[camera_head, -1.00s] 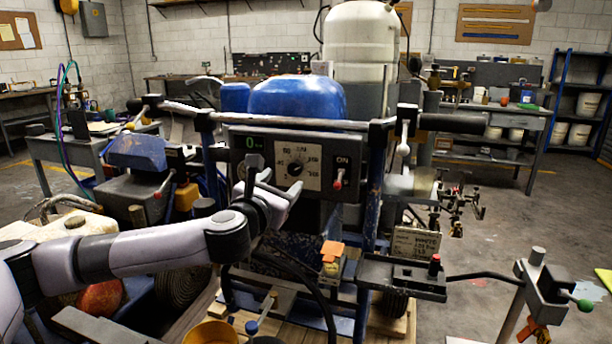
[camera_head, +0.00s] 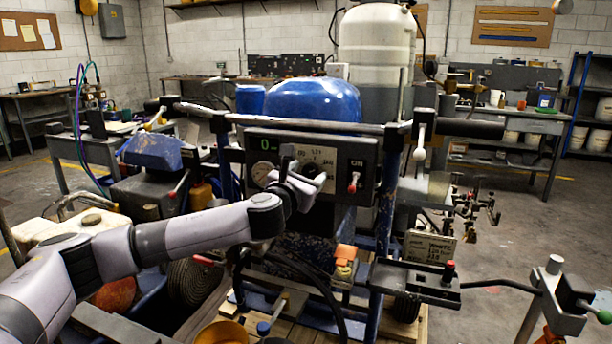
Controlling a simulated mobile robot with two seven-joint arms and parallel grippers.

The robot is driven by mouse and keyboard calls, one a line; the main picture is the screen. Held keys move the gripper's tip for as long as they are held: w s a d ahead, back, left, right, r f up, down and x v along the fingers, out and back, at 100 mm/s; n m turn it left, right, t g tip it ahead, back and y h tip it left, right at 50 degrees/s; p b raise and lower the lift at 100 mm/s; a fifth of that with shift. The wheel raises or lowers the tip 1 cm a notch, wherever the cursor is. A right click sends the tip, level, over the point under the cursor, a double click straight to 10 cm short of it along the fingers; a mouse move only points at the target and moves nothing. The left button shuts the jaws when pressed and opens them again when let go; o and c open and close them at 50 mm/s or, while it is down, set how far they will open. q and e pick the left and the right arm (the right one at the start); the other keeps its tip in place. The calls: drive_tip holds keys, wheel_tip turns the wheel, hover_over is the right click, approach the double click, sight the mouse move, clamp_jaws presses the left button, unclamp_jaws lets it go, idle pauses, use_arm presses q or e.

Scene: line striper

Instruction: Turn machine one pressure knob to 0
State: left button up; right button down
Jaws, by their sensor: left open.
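The striper's control panel (camera_head: 368,160) faces me below the handlebar. It has a pale dial plate (camera_head: 328,156) with a dark pressure knob (camera_head: 310,168) in its middle. My left gripper (camera_head: 306,171) is open and in front of the dial plate, with its fingers at the knob. The gripper covers part of the knob and the lower left of the dial, so I cannot tell whether the fingers touch the knob or where its pointer stands. A green display (camera_head: 265,143) at the panel's upper left reads 0. My right gripper is not in view.
A red-tipped ON switch (camera_head: 352,185) sits right of the dial, and a round gauge (camera_head: 263,173) sits left of it. The handlebar (camera_head: 290,125) runs just above the panel. A black tray (camera_head: 415,282) with a red button sticks out at the lower right.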

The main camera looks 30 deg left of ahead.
use_arm(q)
drive_tip(key=c, duration=1)
drive_tip(key=shift+c, duration=0.2)
drive_tip(key=shift+n, duration=0.3)
